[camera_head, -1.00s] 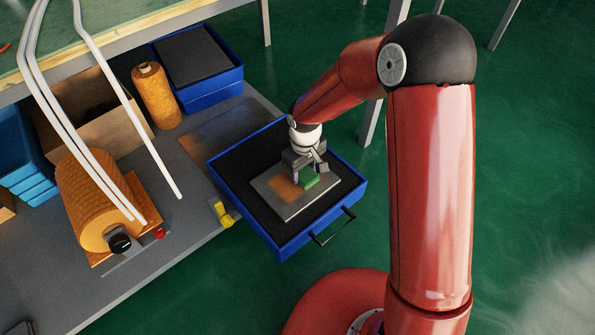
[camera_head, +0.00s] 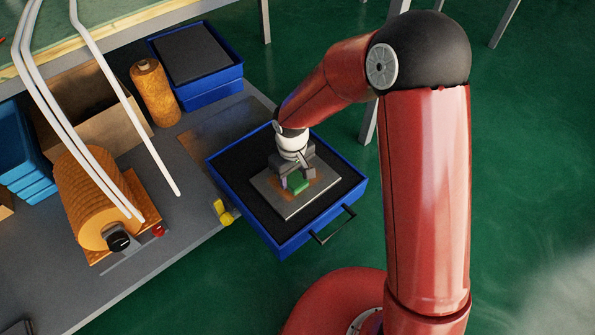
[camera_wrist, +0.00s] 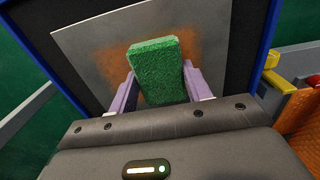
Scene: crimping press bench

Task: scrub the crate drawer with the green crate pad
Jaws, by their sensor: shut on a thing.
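The blue crate drawer (camera_head: 277,241) stands pulled out, with a dark lining and a black handle (camera_head: 333,225) at its front. A grey plate (camera_head: 291,210) with a brown-orange stain (camera_wrist: 197,57) lies in it. My gripper (camera_head: 296,183) is over the plate, shut on the green crate pad (camera_wrist: 158,70). The pad also shows in the head view (camera_head: 300,187), low at the plate. Its purple fingers hold it from both sides in the wrist view. Whether the pad's underside touches the plate is hidden.
A yellow piece (camera_head: 224,212) sits at the bench edge left of the drawer. An orange spool (camera_head: 90,197), an upright orange roll (camera_head: 156,95), a cardboard box (camera_head: 92,112) and a blue crate (camera_head: 211,91) stand on the bench. Green floor lies open at the right.

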